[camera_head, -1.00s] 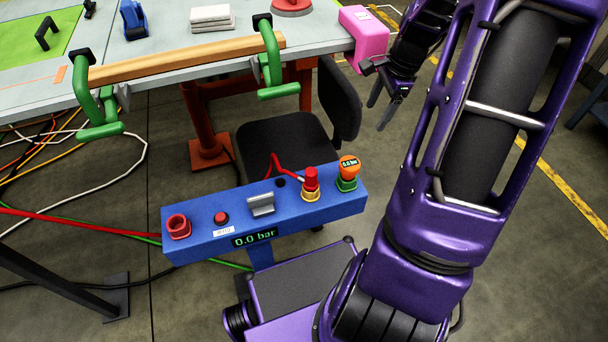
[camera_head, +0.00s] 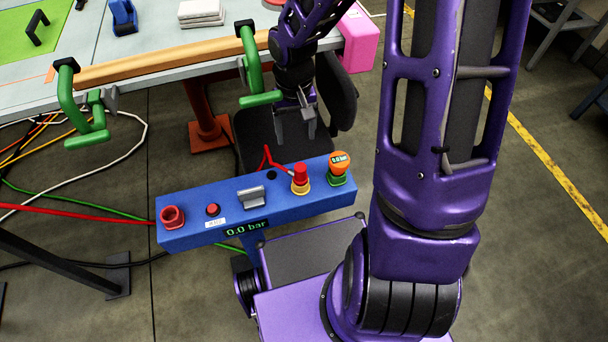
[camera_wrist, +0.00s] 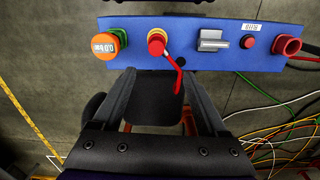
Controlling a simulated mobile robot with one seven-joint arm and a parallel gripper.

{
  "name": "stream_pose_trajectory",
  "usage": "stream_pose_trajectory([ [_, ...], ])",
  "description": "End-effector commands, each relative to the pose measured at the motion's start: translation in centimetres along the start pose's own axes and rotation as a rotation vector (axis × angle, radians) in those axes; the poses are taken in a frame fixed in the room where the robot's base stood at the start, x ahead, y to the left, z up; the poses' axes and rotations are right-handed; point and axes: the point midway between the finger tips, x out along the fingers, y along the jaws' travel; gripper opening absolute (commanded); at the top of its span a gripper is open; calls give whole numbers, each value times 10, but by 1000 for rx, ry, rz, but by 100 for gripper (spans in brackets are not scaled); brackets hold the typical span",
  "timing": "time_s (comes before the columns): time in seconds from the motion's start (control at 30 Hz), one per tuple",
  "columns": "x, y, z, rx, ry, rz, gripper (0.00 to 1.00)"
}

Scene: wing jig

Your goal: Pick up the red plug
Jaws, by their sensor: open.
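The red plug (camera_head: 300,174) sits upright in a yellow ring on the blue panel (camera_head: 190,236), with a red cord or tether trailing from it. It also shows in the wrist view (camera_wrist: 157,47), near the top middle. My gripper (camera_head: 296,134) hangs behind and above the panel, in front of the chair, apart from the plug. In the wrist view its two fingers (camera_wrist: 160,85) are spread with nothing between them, and the plug lies beyond the fingertips.
On the panel are an orange gauge on a green base (camera_head: 339,168), a grey lever (camera_head: 251,196), a red button (camera_head: 213,210) and a red socket (camera_head: 172,217). A workbench with a wooden bar (camera_head: 165,62) and green clamps (camera_head: 252,60) stands behind. A black chair (camera_head: 338,92) is behind the panel.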

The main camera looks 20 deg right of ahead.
Motion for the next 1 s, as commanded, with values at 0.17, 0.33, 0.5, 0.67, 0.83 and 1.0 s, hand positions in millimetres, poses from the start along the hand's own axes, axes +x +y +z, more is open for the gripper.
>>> stream_pose_trajectory([
  [0.17,45,0,1,1,-5,-2,76],
  [0.33,79,0,1,2,-4,-2,76],
  [0.5,98,0,0,4,-1,-2,76],
  [0.67,107,2,1,6,-2,-1,76],
  [0.83,133,8,5,5,-3,-1,76],
  [1.0,152,9,5,6,-1,-1,76],
])
